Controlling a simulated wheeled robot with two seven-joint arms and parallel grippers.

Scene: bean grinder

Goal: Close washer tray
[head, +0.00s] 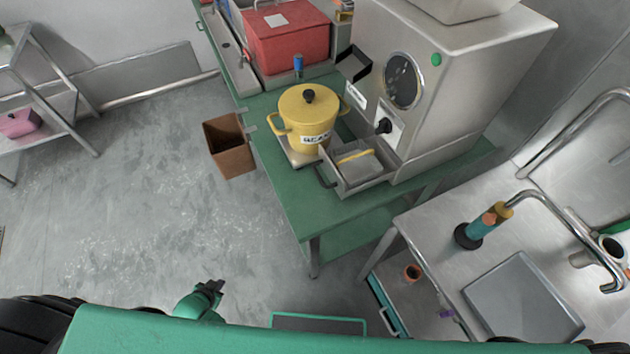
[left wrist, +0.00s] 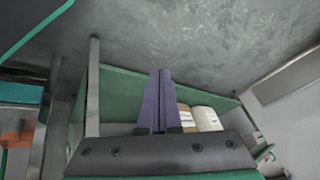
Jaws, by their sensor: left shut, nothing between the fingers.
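A metal tray (head: 349,187) sticks out from the front of the grey grinder machine (head: 440,90), above the green table. A grey block with a yellow strip (head: 357,158) lies in it, and a dark handle is on its front. A teal-fronted drawer (head: 383,305) under the sink counter also shows; I cannot tell from a label which is the washer tray. My left gripper (head: 209,288) is low over the floor, well apart from both. Its purple fingers (left wrist: 160,100) are shut and empty. My right gripper is not in view.
A yellow pot (head: 308,118) stands on the green table (head: 300,205), left of the tray. A brown bin (head: 230,147) hangs at the table's left side. The sink counter (head: 425,235) is at the right. The floor at the left is clear.

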